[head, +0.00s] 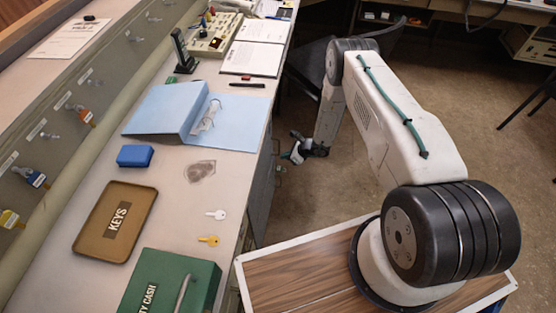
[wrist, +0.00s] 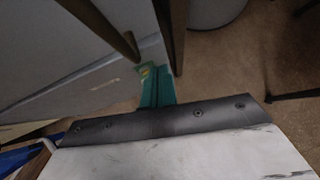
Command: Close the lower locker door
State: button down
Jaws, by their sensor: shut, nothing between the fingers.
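My gripper (head: 297,153) hangs low beside the front of the console, at the end of my downward-reaching arm. In the wrist view its teal fingers (wrist: 150,80) are shut and empty, with the tips close to a grey panel (wrist: 60,60). This panel looks like part of the locker front, with a brown bar (wrist: 112,28) across it. I cannot tell whether the fingers touch it. In the head view the locker front (head: 262,190) shows only as a narrow grey strip below the counter edge. How far the lower door stands open is not clear.
The counter (head: 170,210) holds a blue binder (head: 185,112), a brown key tray (head: 112,235), a green cash box (head: 165,285) and loose keys. A dark chair (head: 345,70) stands behind my gripper. Brown floor (head: 450,130) is open to the right.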

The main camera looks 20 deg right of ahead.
jog(key=shift+a, duration=0.15)
jog(key=s+d+r, duration=0.5)
jog(key=d+r, duration=0.2)
jog(key=d, duration=0.3)
